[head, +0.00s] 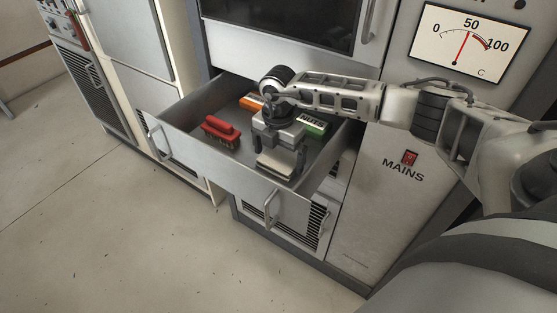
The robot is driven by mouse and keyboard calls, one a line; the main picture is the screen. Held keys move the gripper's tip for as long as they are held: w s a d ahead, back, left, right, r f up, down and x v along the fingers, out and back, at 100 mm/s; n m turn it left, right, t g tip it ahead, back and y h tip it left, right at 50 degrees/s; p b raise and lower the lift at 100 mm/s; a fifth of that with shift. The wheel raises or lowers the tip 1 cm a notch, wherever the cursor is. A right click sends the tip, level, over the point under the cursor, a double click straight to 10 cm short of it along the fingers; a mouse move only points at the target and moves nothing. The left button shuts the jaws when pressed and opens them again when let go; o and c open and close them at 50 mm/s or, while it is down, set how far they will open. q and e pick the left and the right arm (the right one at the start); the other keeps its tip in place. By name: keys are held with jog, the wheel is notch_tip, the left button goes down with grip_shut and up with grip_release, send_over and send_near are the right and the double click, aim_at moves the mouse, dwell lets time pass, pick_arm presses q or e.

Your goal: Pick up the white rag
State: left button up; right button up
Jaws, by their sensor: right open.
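The white rag (274,165) is a small pale folded shape lying in the open drawer (238,182), near its front right corner. My right gripper (281,159) points down into the drawer, directly over the rag. Its fingers are open, one on each side of the rag. I cannot tell whether they touch it. Part of the rag is hidden by the gripper. My left gripper is not in view.
An orange item (252,102) and a green item (313,125) lie toward the back. A red MAINS switch (409,158) is on the cabinet at right. The floor at left is clear.

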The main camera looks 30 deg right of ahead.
aim_at(278, 159)
jog(key=shift+f, duration=0.3)
jog(key=c, duration=0.7)
notch_tip(278, 159, up, 10)
jog(key=shift+b, duration=0.35)
